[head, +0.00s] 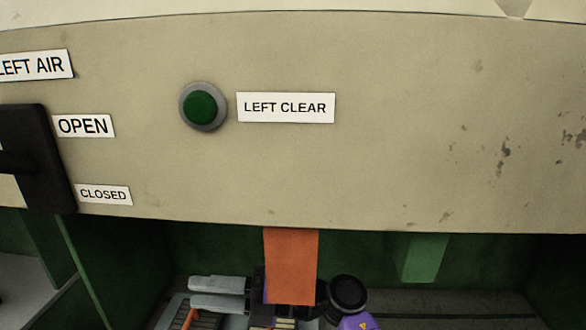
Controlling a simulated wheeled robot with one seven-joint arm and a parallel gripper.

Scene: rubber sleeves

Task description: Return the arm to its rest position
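At the bottom of the head view is a cluster of parts that looks like the end of my arm: a black round joint (348,292) and a purple piece with a yellow mark (357,322). To their left are two pale grey parallel bars (219,292), which may be the fingers of my gripper, pointing left. The rest of the arm is out of view.
A beige panel (420,150) fills the upper view, with a green button (202,107) labelled LEFT CLEAR and a black lever (40,158) beside OPEN and CLOSED labels. An orange strip (291,262) and a green tab (422,258) hang below it, before a dark green recess.

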